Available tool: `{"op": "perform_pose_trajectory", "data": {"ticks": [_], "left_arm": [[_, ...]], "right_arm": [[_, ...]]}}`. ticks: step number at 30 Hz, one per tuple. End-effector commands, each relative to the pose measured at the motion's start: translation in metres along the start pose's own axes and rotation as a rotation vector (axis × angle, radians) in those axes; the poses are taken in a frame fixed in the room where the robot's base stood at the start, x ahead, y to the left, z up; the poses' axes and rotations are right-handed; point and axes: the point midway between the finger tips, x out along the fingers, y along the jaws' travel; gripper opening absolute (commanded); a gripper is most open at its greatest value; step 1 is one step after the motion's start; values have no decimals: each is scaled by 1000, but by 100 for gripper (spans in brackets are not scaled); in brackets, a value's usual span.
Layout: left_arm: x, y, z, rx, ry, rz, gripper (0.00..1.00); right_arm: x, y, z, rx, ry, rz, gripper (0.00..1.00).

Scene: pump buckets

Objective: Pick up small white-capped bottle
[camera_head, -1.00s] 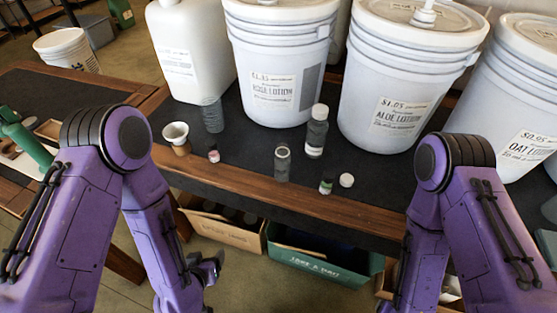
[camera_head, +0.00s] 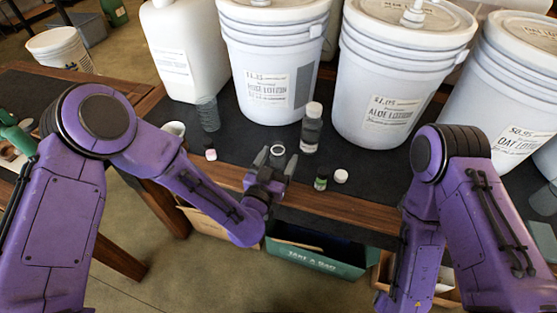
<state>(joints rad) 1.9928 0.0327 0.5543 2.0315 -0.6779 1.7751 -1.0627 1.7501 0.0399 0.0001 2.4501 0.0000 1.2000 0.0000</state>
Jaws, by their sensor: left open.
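A grey bottle with a white cap (camera_head: 312,127) stands upright on the dark table top (camera_head: 245,140), in front of the gap between two large buckets.
Large white lotion buckets (camera_head: 268,60) (camera_head: 395,75) and a white jug (camera_head: 183,55) line the back. A green box (camera_head: 318,258) sits below the table edge.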

Motion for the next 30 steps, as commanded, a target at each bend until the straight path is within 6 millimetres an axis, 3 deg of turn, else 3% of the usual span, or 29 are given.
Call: {"op": "perform_pose_trajectory", "data": {"ticks": [7, 8, 12, 13, 24, 30], "left_arm": [[4, 0, 1, 0, -1, 1, 73], [4, 0, 1, 0, -1, 1, 66], [4, 0, 1, 0, -1, 1, 21], [4, 0, 1, 0, -1, 1, 18], [4, 0, -2, 0, -1, 0, 18], [4, 0, -28, 2, 3, 1, 18]], "right_arm": [[0, 0, 0, 0, 0, 0, 76], [0, 0, 0, 0, 0, 0, 76], [0, 0, 0, 0, 0, 0, 76], [0, 0, 0, 0, 0, 0, 76], [0, 0, 0, 0, 0, 0, 76], [-2, 0, -1, 0, 0, 0, 76]]}}
